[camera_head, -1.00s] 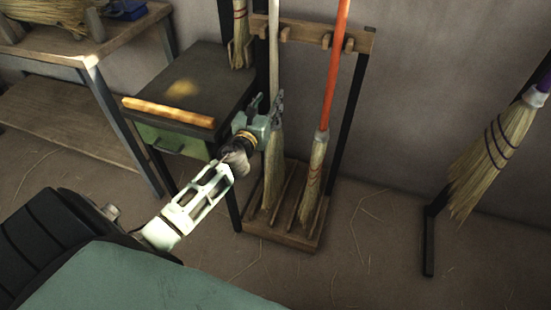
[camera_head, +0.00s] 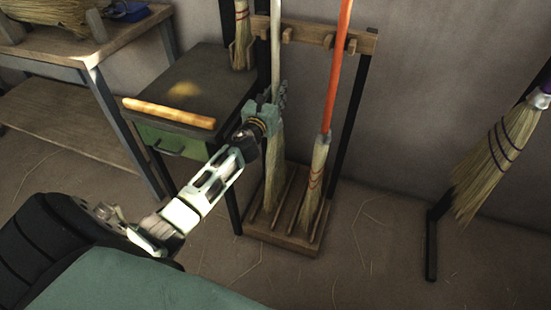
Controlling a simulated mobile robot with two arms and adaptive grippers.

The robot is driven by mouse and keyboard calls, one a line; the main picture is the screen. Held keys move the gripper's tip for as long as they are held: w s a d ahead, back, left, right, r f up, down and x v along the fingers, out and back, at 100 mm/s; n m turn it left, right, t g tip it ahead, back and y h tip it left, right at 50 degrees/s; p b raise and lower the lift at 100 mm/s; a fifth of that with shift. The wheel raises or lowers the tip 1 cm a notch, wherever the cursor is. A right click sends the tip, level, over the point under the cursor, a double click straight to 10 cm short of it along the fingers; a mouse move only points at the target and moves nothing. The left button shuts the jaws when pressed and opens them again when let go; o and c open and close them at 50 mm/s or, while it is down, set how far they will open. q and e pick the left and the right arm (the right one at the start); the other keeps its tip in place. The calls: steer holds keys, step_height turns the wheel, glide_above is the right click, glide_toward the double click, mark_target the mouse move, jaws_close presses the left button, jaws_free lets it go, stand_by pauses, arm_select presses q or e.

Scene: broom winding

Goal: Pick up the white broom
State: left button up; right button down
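The white broom stands upright in the wooden rack, its pale handle (camera_head: 275,45) against the upper rail and its straw head (camera_head: 274,178) on the rack base. My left gripper (camera_head: 276,97) is at the lower handle, just above the straw. Its fingers overlap the handle in the view and hide part of it. I cannot tell whether they are closed on it. My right gripper is out of view.
An orange-handled broom (camera_head: 336,75) stands close to the right in the same rack (camera_head: 312,238). A dark cabinet (camera_head: 185,90) with a wooden stick (camera_head: 168,112) is left of the rack. Another broom (camera_head: 495,155) hangs at the far right.

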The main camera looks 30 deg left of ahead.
arm_select(q)
jaws_close()
steer(key=shift+r, duration=0.2)
stand_by(0.3)
